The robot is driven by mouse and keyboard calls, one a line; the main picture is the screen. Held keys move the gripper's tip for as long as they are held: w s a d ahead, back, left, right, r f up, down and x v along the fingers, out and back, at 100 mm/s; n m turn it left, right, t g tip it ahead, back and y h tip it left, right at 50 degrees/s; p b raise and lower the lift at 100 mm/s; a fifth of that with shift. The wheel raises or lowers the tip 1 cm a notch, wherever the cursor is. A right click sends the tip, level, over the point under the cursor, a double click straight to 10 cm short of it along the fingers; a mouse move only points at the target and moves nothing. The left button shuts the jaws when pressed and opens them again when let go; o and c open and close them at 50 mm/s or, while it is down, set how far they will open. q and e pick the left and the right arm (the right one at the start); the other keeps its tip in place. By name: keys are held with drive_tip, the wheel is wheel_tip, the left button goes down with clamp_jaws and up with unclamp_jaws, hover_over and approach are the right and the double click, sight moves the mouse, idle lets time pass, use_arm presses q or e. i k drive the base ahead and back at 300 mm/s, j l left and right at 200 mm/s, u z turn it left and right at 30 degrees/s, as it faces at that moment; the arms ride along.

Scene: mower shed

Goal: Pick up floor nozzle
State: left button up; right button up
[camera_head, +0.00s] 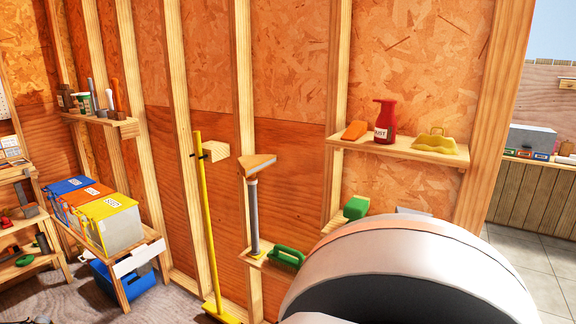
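What looks like the floor nozzle is a wedge-shaped head (257,163), tan-orange on top with a grey edge, on top of an upright grey tube (253,215). Neither of my grippers is in view. A large white and grey rounded part, likely one of my arm links, fills the lower right and hides what is behind it.
A yellow pole (203,220) stands left of the tube, near a wooden block (216,151). A shelf (400,148) at right holds a red spray bottle (384,122). A green block (355,208) sits below it.

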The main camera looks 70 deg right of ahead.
sight(248, 166)
drive_tip(key=z, duration=1.6)
